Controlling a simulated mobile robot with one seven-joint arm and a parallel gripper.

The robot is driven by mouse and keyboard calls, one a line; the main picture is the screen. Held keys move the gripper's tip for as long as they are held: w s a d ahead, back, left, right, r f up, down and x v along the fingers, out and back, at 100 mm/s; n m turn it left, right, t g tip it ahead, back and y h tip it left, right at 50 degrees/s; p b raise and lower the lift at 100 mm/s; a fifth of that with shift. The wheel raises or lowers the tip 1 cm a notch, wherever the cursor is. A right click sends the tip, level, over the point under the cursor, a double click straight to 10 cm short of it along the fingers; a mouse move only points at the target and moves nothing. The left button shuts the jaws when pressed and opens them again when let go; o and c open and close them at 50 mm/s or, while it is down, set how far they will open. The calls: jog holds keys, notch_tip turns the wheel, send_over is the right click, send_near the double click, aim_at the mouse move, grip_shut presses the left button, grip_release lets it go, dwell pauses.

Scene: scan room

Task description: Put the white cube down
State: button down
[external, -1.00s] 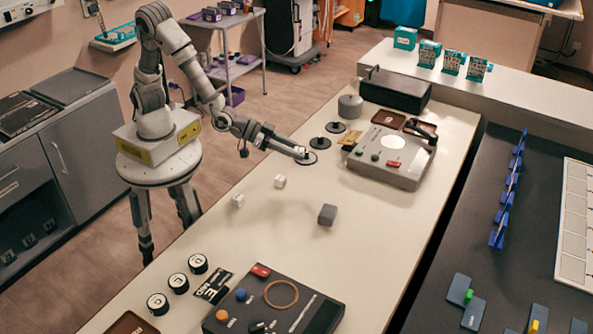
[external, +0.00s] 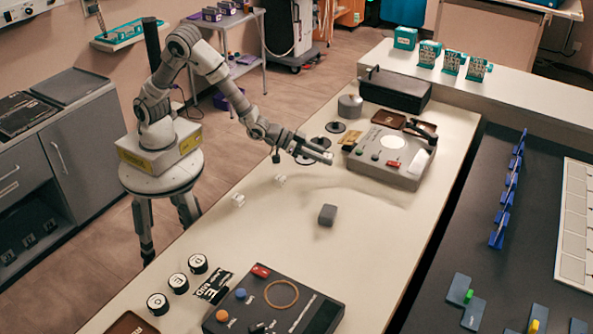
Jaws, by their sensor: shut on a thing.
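Two other small white cubes lie on the table left of the gripper, a nearer one (external: 238,200) and a farther one (external: 280,180).
A grey cube (external: 327,215) lies below the gripper in the picture. A grey console (external: 390,160) stands to the right. A dark button box (external: 275,305) and several round black-sided pieces (external: 178,283) are in front. The table's middle is mostly free.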

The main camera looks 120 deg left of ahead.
notch_tip(320, 180, down, 3)
jog(key=shift+f+b, duration=0.2)
jog(key=shift+b, duration=0.1)
jog(key=shift+r, duration=0.1)
